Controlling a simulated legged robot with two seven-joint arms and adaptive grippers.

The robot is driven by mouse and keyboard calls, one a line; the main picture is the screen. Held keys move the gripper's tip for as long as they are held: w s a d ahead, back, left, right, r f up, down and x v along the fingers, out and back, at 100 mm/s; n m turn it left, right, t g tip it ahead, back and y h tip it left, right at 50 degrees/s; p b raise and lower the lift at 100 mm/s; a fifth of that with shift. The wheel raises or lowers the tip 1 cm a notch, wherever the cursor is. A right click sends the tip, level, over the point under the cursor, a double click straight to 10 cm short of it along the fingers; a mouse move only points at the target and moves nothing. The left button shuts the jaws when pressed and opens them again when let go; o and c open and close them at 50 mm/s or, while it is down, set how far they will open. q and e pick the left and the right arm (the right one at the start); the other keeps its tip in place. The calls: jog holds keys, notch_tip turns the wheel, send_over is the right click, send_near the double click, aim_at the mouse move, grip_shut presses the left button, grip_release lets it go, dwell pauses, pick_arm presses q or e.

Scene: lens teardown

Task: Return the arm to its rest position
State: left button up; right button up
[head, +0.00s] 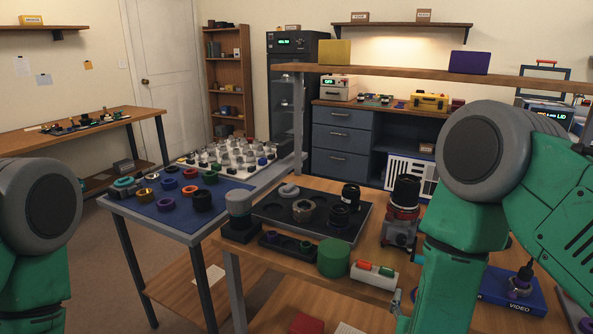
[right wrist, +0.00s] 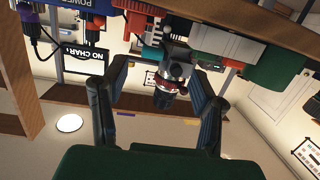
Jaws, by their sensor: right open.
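My right arm, green with a grey joint, fills the right side of the head view, and its gripper is hidden there. In the right wrist view my right gripper (right wrist: 157,82) is open, with its two dark fingers spread wide. Between the fingers, farther off, shows the red and grey stand with a dark lens (right wrist: 168,85); I see no contact with it. This view looks upside down. In the head view the same stand (head: 402,222) is upright on the wooden bench, just left of my right arm. Only my left arm's green and grey links show at the lower left; its gripper is out of frame.
A dark tray (head: 262,213) with lens parts lies on the bench. A green cylinder (head: 334,257) and a white block with red and green buttons (head: 362,273) stand near its front edge. A blue VIDEO box (head: 513,291) is right of my right arm. A shelf (head: 400,75) spans above.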

jog(key=s+f+n+g+y, duration=0.35)
jog(key=s+f, duration=0.35)
jog(key=f, duration=0.3)
jog(key=s+f+n+g+y, duration=0.1)
jog(key=s+f+g, duration=0.3)
jog(key=s, duration=0.6)
jog(key=s+f+n+g+y, duration=0.1)
jog(key=s+f+g+y, duration=0.2)
jog(key=s+g, duration=0.3)
jog(key=s, duration=0.5)
jog(key=shift+d+f, duration=0.25)
jog(key=shift+f, duration=0.15)
jog(key=shift+w, duration=0.15)
